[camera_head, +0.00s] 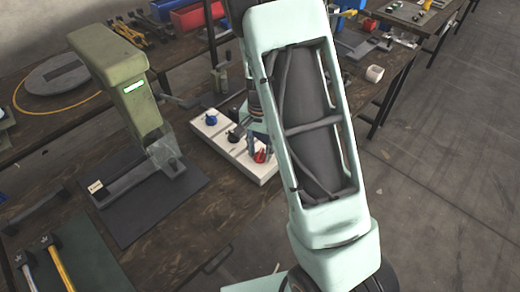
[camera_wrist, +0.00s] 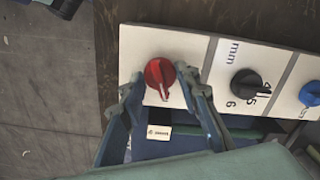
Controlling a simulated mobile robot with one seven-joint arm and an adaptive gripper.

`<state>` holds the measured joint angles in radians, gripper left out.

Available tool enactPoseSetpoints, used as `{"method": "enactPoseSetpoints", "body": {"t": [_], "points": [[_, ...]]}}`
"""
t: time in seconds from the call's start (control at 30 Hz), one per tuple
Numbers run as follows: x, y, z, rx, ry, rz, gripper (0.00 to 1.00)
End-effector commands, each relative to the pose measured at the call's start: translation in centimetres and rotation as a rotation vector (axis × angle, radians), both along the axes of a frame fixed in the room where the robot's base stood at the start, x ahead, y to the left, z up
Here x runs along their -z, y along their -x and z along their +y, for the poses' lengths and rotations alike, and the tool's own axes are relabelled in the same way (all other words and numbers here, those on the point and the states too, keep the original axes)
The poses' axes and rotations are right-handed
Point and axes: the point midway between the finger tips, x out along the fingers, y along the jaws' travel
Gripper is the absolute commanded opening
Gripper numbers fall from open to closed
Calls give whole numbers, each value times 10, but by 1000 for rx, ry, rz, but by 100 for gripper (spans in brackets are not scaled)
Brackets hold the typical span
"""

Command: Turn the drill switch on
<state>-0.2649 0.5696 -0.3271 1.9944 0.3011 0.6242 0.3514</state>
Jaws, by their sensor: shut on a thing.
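A white control panel (camera_head: 243,155) with three rotary knobs lies on the workbench; it also fills the upper part of the wrist view (camera_wrist: 140,42). Its red knob (camera_wrist: 160,78) has a raised pointer that aims down and slightly right in the wrist view. The red knob (camera_head: 260,156) is at the panel's near right end in the head view. My gripper (camera_wrist: 158,92) is over this end, with one finger on each side of the red knob, shut on it. No drill label is readable on the panel.
A black knob (camera_wrist: 245,83) and a blue knob (camera_wrist: 310,93) sit beside the red one. A green press (camera_head: 115,75) stands left of the panel. Hammers (camera_head: 58,262) lie at the near left.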

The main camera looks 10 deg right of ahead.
Motion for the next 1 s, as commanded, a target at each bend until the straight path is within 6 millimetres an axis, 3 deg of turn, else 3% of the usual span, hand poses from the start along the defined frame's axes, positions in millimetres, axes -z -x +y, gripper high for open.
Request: {"method": "enactPoseSetpoints", "body": {"t": [0.67,0.7,0.83,1.0], "points": [[-1,-1,0,57,0,-4,6],[-1,-1,0,57,0,-4,34],[-1,-1,0,56,0,-2,48],[0,-1,0,56,0,-1,48]]}}
